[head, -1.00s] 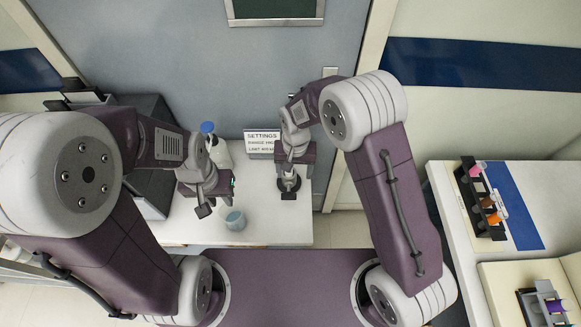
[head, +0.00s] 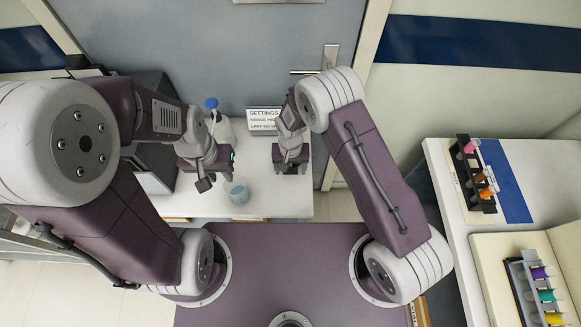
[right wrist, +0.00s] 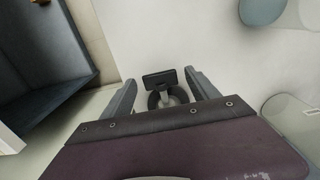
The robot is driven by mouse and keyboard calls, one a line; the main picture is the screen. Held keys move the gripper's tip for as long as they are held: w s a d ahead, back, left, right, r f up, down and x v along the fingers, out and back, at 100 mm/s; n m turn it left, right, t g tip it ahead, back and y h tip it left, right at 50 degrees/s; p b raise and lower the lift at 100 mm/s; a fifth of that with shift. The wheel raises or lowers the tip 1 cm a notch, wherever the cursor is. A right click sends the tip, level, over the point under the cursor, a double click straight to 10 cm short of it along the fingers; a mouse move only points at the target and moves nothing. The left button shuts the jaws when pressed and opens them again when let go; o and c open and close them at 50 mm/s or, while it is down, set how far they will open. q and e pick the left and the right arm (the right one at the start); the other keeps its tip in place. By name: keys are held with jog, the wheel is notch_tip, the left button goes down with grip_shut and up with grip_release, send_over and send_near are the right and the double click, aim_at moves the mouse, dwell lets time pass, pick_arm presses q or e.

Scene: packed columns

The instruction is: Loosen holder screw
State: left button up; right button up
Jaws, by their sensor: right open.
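In the right wrist view a small dark holder (right wrist: 168,99) with a round base stands on the white table, and a flat dark knob, seemingly its screw (right wrist: 158,79), sits on top. My right gripper (right wrist: 162,88) is open, with one finger on each side of the knob; I cannot tell whether they touch it. In the head view my right gripper (head: 291,168) points down over the table and hides the holder. My left gripper (head: 204,183) hangs beside a pale blue beaker (head: 238,192); its jaw opening is unclear.
A blue-capped bottle (head: 217,125) and a settings sign (head: 264,120) stand at the back of the white table (head: 285,205). A dark box-shaped device stands at the left. Racks of coloured vials (head: 475,172) (head: 540,290) are on the right-hand counter.

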jog(key=shift+w, duration=0.1)
jog(key=shift+c, duration=0.3)
jog(key=c, duration=1.3)
jog(key=shift+a, duration=0.1)
jog(key=shift+a+f+h+b, duration=0.15)
jog(key=shift+h+b, duration=0.35)
jog(key=shift+h, duration=0.3)
jog(key=h+b, duration=0.2)
jog(key=b, duration=0.1)
jog(key=h+b, duration=0.2)
jog(key=shift+a+f, duration=0.25)
jog(key=shift+a, duration=0.1)
jog(key=shift+r+h+b, duration=0.15)
jog(key=shift+h+b, duration=0.55)
jog(key=shift+b, duration=0.4)
